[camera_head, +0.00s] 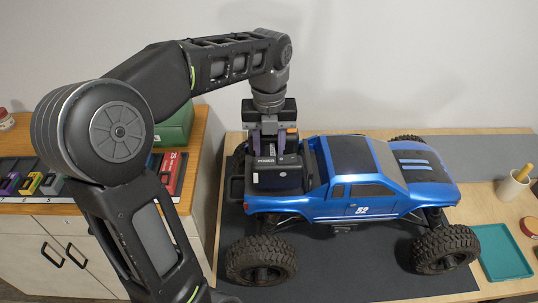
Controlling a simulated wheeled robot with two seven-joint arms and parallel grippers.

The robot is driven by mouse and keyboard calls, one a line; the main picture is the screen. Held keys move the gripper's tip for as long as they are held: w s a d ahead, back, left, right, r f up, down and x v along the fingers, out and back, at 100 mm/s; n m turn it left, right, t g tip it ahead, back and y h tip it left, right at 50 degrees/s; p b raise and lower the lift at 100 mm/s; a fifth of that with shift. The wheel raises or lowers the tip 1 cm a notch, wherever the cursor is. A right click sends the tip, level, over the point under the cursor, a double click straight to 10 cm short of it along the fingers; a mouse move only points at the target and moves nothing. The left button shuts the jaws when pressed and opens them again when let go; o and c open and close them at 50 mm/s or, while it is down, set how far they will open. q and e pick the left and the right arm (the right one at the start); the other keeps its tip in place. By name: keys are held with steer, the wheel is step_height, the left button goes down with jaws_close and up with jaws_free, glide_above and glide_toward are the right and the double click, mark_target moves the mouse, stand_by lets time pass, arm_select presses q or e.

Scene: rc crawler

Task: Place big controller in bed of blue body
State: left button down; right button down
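The blue truck body (364,206) with black hood and roof panels and the number 52 sits on big black wheels, nose to the right. A black box marked POWER, apparently the big controller (277,180), is at its bed, behind the cab. The bed floor is hidden, so I cannot tell if the box rests on it. My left gripper (272,148) points straight down at the top of the box. Its fingertips are partly hidden behind the box, and I cannot tell whether they grip it. My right gripper is not in view.
The truck stands on a dark mat (350,268) on a wooden table. A teal tray (502,252) and a white cup (513,188) are at the right. A side cabinet at the left holds a green box (176,128), a red box (172,173) and several small parts.

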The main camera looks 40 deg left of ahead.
mark_target(269, 148)
arm_select(q)
steer(key=shift+f, duration=1.2)
steer(key=c, duration=0.9)
jaws_free()
steer(key=shift+f, duration=0.15)
steer(key=shift+r, duration=0.45)
step_height(269, 148, up, 6)
steer(key=shift+r, duration=0.15)
step_height(269, 148, up, 5)
steer(key=p, duration=0.5)
steer(key=shift+r, duration=0.1)
